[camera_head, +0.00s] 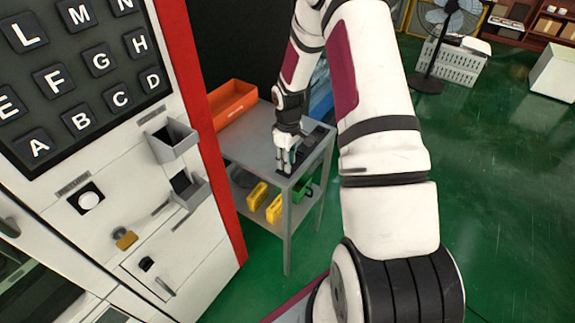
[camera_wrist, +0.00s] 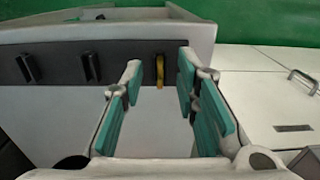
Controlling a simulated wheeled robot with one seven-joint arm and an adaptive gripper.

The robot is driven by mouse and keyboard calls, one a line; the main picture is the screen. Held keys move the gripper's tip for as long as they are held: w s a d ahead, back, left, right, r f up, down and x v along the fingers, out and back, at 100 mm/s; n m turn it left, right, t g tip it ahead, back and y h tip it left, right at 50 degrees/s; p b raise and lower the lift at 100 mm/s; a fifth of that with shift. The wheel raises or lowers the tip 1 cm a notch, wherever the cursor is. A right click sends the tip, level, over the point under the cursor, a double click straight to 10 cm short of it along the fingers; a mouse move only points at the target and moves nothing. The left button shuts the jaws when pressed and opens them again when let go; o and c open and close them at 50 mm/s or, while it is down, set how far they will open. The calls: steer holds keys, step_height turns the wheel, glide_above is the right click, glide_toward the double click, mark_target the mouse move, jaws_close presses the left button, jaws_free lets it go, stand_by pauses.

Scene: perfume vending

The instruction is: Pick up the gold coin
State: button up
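The gold coin (camera_wrist: 160,71) stands on edge in a black slotted holder (camera_wrist: 125,66) in the wrist view, seen as a narrow upright gold shape. My gripper (camera_wrist: 160,63) is open, with its teal-padded fingers on either side of the coin in the picture. I see no contact between the fingers and the coin. In the head view my gripper (camera_head: 286,163) points down over the grey cart top (camera_head: 250,150), by the black holder (camera_head: 318,140). The coin cannot be made out there.
Other dark upright pieces (camera_wrist: 90,67) stand in the holder to the left. An orange bin (camera_head: 232,101) sits at the cart's back. Yellow bins (camera_head: 257,195) are on its lower shelf. The vending machine (camera_head: 205,225) stands close on the left.

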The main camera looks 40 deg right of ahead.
steer(key=shift+f, duration=0.2)
jaws_close()
steer(key=shift+r, duration=0.1)
